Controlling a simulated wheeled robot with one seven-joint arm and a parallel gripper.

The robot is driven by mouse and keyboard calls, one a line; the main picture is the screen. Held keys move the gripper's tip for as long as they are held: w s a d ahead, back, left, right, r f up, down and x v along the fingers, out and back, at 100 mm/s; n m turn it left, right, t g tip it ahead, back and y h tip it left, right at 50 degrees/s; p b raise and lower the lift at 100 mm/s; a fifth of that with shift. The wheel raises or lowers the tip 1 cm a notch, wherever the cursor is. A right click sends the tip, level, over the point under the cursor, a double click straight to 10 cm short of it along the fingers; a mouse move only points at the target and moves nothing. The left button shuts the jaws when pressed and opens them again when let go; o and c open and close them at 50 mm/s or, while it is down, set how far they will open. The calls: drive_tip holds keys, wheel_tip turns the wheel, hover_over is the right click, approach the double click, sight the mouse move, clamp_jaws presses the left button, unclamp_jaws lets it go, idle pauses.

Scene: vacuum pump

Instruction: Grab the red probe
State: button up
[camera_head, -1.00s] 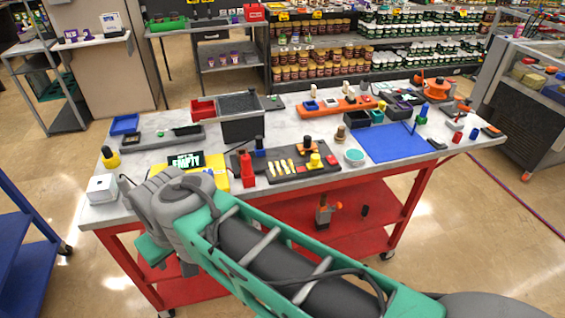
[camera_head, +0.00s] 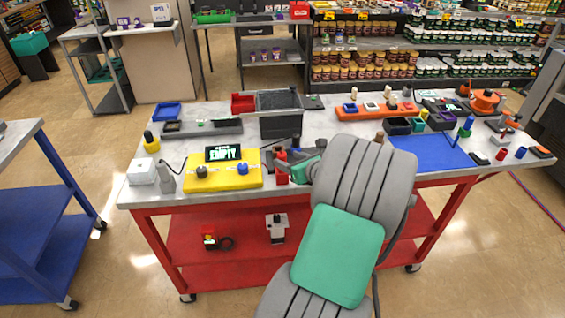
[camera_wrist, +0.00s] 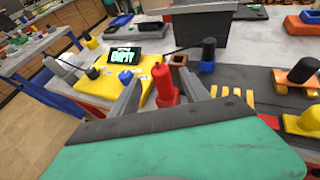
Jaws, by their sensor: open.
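The red probe (camera_wrist: 163,85) stands upright in the wrist view, between the two grey fingers of my gripper (camera_wrist: 160,78). My gripper is open, with one finger on each side and gaps showing beside the probe. Its lower end is hidden by my gripper's body. In the head view a small part of the red probe (camera_head: 282,168) shows just left of my arm, and my gripper (camera_head: 298,170) is mostly hidden there. A yellow meter box (camera_head: 222,178) with a screen reading "EMPTY" (camera_wrist: 125,56) stands to the left.
A black probe (camera_wrist: 208,50) in a blue base and a brown square socket (camera_wrist: 178,60) stand close behind. A dark tray (camera_wrist: 260,95) with yellow strips lies to the right. A grey bin (camera_head: 281,122) stands farther back. A blue mat (camera_head: 430,152) leaves free room at the right.

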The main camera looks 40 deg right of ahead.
sight(285, 157)
drive_tip(key=p+x, duration=0.1)
drive_tip(key=x, duration=0.4)
drive_tip(key=shift+s+r, duration=0.1)
clamp_jaws()
idle(0.3)
